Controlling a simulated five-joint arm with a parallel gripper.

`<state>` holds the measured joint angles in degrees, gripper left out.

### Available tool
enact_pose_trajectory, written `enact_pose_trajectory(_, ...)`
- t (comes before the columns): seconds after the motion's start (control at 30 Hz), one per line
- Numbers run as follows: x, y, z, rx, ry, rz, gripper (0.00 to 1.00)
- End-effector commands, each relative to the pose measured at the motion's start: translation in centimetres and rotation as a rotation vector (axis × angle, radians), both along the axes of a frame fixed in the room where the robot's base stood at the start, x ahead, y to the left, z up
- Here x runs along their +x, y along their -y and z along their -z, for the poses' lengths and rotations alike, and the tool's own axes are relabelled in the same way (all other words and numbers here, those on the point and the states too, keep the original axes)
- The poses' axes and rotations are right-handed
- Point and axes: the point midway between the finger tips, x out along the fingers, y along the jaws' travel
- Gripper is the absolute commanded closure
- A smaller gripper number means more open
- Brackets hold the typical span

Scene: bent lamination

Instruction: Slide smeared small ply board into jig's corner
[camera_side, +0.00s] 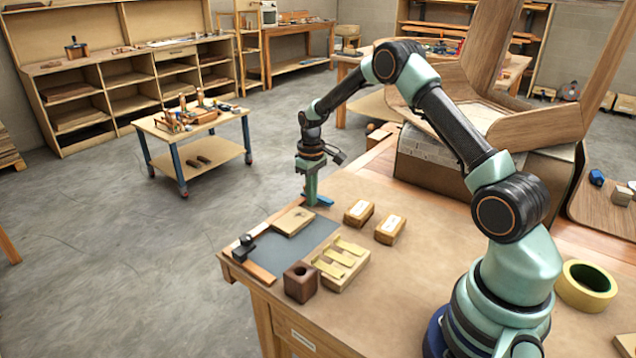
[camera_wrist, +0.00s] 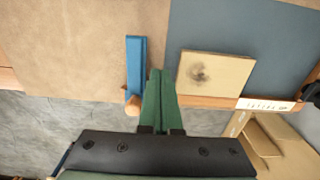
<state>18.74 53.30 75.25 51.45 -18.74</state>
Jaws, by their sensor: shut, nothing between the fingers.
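The small ply board (camera_side: 293,221) lies flat on the dark grey mat (camera_side: 314,243). In the wrist view the board (camera_wrist: 225,77) shows a dark smear left of its middle, and its lower edge is close to the wooden fence (camera_wrist: 205,101). My gripper (camera_side: 311,200) points down beyond the board's far end. In the wrist view my gripper (camera_wrist: 160,73) is shut and empty, left of the board with a narrow gap.
A blue strip (camera_wrist: 136,65) lies just left of my fingers. Two labelled wooden blocks (camera_side: 358,213) (camera_side: 390,230) stand right of the mat. A notched pale block (camera_side: 341,263) and a dark holed cube (camera_side: 300,282) sit at the front. The mat between board and stop is bare.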

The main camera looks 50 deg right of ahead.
Motion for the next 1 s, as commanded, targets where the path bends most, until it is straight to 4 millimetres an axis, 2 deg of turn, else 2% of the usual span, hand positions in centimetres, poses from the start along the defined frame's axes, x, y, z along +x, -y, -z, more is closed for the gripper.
enact_pose_trajectory(0.33, 0.0, 0.0, 0.1, 0.000, 0.000, 0.000, 1.00)
enact_pose_trajectory(1.0, 0.0, 0.0, 1.6, 0.000, 0.000, 0.000, 1.00)
